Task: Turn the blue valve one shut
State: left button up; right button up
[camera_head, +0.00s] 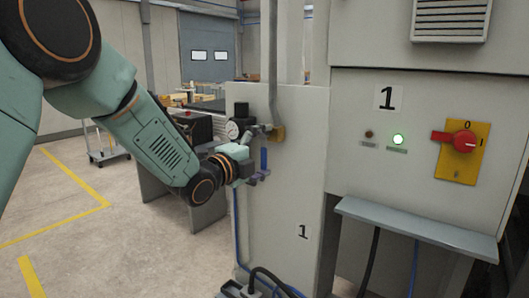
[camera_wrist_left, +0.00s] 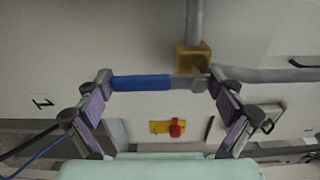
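The blue valve handle (camera_head: 264,160) stands upright on the side of the grey cabinet, just below a brass-coloured fitting (camera_head: 278,133) on a pipe. In the left wrist view the blue handle (camera_wrist_left: 142,83) lies across the picture, with its metal end (camera_wrist_left: 190,83) beside the fitting (camera_wrist_left: 192,57). My left gripper (camera_head: 259,176) is at the handle in the head view. In the left wrist view its two fingers (camera_wrist_left: 160,86) are spread wide, one near each end of the handle. Whether they touch it I cannot tell. My right gripper is not in view.
A pressure gauge (camera_head: 232,130) sits just above my left wrist. A red rotary switch (camera_head: 463,141) on a yellow plate and a lit green lamp (camera_head: 398,140) are on the cabinet front. A grey ledge (camera_head: 415,225) juts out below. Open floor (camera_head: 110,240) lies to the left.

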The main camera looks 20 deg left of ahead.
pick_arm(q)
jog(key=shift+s, duration=0.15)
jog(key=v, duration=1.1)
jog(key=shift+s+a, duration=0.15)
jog(key=shift+s, duration=0.25)
jog(key=shift+w, duration=0.1)
dwell(0.3)
jog(key=shift+x, duration=5.95)
